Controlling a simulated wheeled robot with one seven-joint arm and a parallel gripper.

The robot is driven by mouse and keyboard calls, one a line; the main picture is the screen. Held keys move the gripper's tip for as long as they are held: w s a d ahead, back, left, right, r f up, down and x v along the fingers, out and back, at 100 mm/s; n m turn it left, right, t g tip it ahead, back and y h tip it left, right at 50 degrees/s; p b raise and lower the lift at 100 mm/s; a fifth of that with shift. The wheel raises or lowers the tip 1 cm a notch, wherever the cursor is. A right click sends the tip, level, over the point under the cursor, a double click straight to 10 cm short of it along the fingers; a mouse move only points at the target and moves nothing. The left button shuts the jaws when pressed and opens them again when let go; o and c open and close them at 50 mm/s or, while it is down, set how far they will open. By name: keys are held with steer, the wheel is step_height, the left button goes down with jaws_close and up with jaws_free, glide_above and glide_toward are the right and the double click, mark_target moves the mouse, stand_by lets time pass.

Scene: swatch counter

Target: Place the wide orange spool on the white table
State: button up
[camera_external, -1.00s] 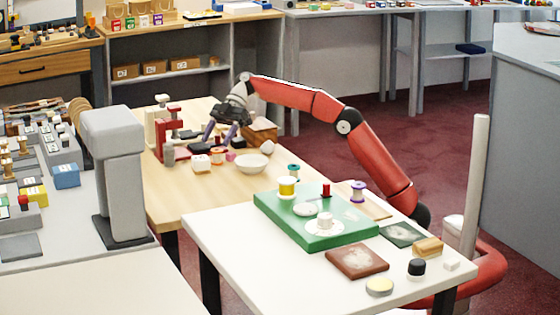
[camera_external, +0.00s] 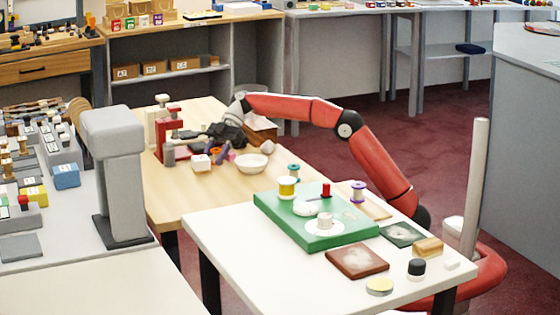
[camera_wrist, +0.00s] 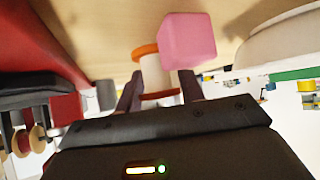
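The wide orange spool has orange flanges and a pale middle. In the wrist view the spool (camera_wrist: 155,76) is between the fingers of my gripper (camera_wrist: 160,88), beside a pink block (camera_wrist: 188,40) that partly covers it. The fingers are apart, one on each side of the spool, and I see no firm grip. In the external view my gripper (camera_external: 222,153) points down low over the wooden table (camera_external: 185,200), and its fingers mostly hide the spool. The white table (camera_external: 240,262) stands in front, to the right.
A red press-like stand (camera_external: 172,135) is left of my gripper, and a white bowl (camera_external: 251,163) is right of it.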

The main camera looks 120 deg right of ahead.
mark_target(214, 151)
steer(key=c, duration=0.5)
steer(key=shift+c, duration=0.2)
step_height(214, 151, up, 10)
steer(key=shift+d+p, duration=0.1)
steer(key=shift+p, duration=0.8)
